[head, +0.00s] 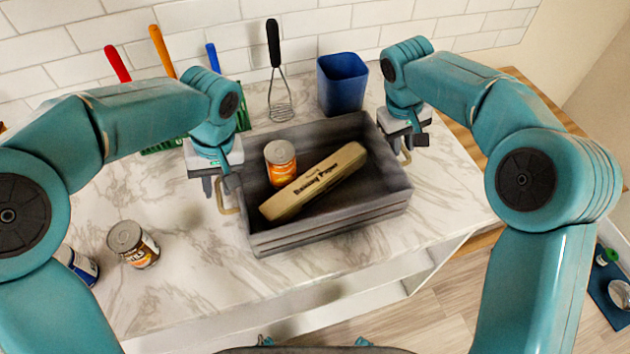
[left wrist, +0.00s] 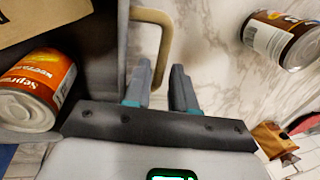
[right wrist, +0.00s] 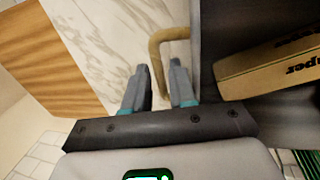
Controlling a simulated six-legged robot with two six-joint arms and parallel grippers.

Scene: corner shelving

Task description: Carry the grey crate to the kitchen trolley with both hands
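The grey crate (head: 330,226) stands on a marble-topped counter. It holds an orange-labelled can (head: 281,165) and a long baking paper box (head: 314,182). My left gripper (head: 213,186) is at the crate's left handle (head: 228,205). In the left wrist view its fingers (left wrist: 161,88) are apart, with part of the tan handle (left wrist: 153,50) between them. My right gripper (head: 404,142) is at the crate's right handle (head: 406,156). In the right wrist view its fingers (right wrist: 158,86) are apart, with that handle (right wrist: 156,62) between them. I cannot identify the kitchen trolley.
A green rack (head: 165,145) with coloured-handled utensils is at the back left. A can (head: 133,245) and a blue can (head: 76,265) stand front left. A wooden surface (head: 458,158) lies to the right.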

